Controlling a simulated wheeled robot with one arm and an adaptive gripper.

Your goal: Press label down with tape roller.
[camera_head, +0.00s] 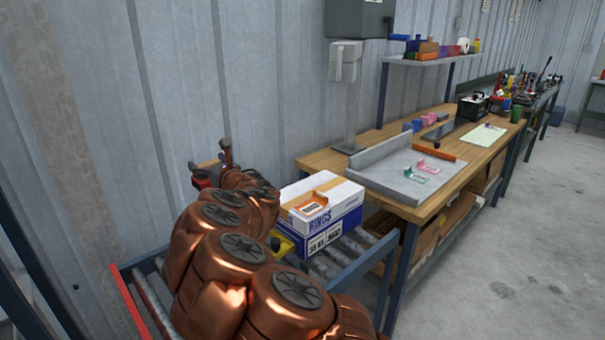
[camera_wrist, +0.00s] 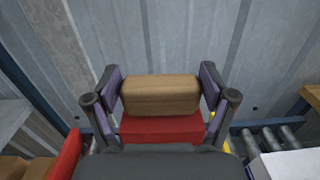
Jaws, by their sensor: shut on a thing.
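My gripper (camera_wrist: 161,92) is shut on the tape roller, with its fingers on either side of the wooden handle (camera_wrist: 160,96). The roller's red body (camera_wrist: 162,129) shows below the handle. In the head view the roller's red part (camera_head: 201,179) shows beyond my copper-coloured arm, left of the box; most of my gripper is hidden there. A white and blue box (camera_head: 345,193) marked "RINGS" stands on the roller conveyor. An orange-edged white label (camera_head: 314,208) lies on its top near the front edge. The roller is apart from the label. A white box corner (camera_wrist: 290,163) shows in the wrist view.
The conveyor (camera_head: 365,239) has a blue frame. A yellow object (camera_head: 296,241) sits beside the box, partly hidden by my arm. A wooden workbench (camera_head: 318,160) to the right bears a grey tray (camera_head: 385,178) with pink and green labels. A corrugated metal wall (camera_head: 180,80) stands close behind.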

